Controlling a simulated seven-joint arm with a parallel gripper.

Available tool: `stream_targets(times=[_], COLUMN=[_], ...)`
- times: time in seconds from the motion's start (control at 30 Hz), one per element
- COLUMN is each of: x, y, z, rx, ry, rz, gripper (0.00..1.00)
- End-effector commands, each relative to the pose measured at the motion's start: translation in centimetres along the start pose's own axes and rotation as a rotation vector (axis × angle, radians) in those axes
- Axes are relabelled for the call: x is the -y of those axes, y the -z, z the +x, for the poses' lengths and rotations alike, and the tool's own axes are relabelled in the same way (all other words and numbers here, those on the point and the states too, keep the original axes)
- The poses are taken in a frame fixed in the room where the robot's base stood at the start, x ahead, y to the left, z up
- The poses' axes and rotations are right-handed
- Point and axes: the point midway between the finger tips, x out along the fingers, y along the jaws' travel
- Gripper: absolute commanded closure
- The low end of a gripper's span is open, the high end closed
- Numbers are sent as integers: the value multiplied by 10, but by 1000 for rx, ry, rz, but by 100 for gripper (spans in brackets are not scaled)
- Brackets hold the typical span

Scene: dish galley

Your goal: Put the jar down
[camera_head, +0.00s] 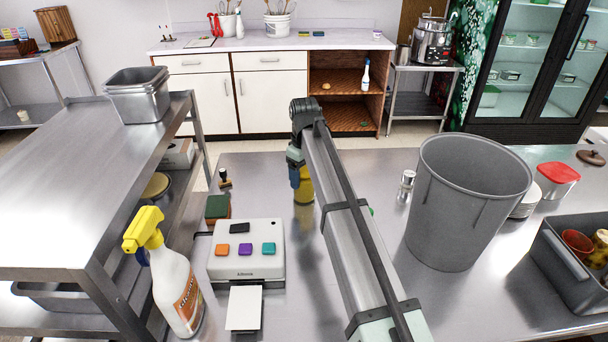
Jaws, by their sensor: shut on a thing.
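A yellow jar (304,188) is at the far middle of the steel table, partly hidden behind my arm. My gripper (298,173) points down over it and is shut on it. The fingers are small and mostly covered by the wrist and arm. The jar looks upright. Its base is at or just above the tabletop; I cannot tell whether it touches.
A box with coloured buttons (246,250), a spray bottle (175,285) and a green-topped sponge (217,207) stand left of the jar. A large grey bin (462,210) and a shaker (406,185) stand right. Bare steel (262,180) lies left of the jar.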

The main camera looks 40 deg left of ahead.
Motion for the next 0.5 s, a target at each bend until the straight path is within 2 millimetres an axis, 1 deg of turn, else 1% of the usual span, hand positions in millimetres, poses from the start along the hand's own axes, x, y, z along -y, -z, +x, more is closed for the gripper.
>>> stream_targets(times=[0.37, 0.4, 0.5], x=[0, 0, 0], y=[0, 0, 0], z=[3, 4, 4], rx=[-1, -1, -1], ry=[-1, 0, -1], rz=[0, 0, 0], gripper=[75, 26, 16])
